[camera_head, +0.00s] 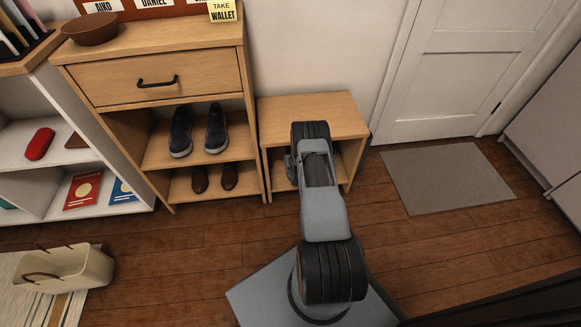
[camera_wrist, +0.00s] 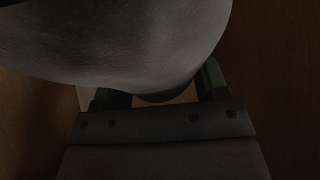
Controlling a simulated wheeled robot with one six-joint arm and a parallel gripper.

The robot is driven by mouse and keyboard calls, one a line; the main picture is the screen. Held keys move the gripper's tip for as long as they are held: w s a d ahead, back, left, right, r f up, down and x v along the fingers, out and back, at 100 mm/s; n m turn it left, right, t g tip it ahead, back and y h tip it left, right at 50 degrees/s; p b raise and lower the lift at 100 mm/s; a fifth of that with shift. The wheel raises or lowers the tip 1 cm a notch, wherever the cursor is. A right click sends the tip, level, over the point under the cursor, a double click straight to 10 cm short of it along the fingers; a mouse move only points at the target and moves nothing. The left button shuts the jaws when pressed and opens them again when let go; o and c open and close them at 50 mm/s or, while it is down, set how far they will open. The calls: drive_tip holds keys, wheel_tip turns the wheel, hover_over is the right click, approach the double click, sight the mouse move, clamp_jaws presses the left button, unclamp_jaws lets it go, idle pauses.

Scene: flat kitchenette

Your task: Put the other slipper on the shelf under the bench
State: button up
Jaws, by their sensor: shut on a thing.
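The wooden bench (camera_head: 340,108) stands against the wall, right of the shoe cabinet. My arm reaches over the bench front and hides most of the space under its seat, including most of the shelf there. In the wrist view, my gripper (camera_wrist: 158,88) is shut on a grey slipper (camera_wrist: 120,45), whose rounded surface fills the upper middle between the green-edged fingers. Brown wood surfaces flank it on both sides in this dim view. The gripper tips and the held slipper are hidden behind my arm in the head view. I cannot tell whether the slipper touches the shelf.
The shoe cabinet (camera_head: 160,80) holds dark sneakers (camera_head: 200,131) and brown shoes (camera_head: 215,180) on its shelves. A grey mat (camera_head: 447,177) lies before the white door (camera_head: 455,70). A cream basket (camera_head: 65,268) stands at lower left. The wooden floor between is clear.

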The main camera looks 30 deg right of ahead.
drive_tip(key=b+x, duration=0.1)
drive_tip(key=x, duration=0.1)
drive_tip(key=b+x, duration=0.1)
drive_tip(key=x, duration=0.1)
drive_tip(key=a+b+x, duration=0.1)
drive_tip(key=x, duration=0.2)
drive_tip(key=shift+f, duration=0.35)
drive_tip(key=shift+w+d+f+b, duration=0.1)
drive_tip(key=shift+w+f+b, duration=0.05)
drive_tip(key=shift+f+b, duration=0.8)
drive_tip(key=shift+f, duration=0.65)
drive_tip(key=shift+f, duration=0.15)
drive_tip(key=o, duration=1.1)
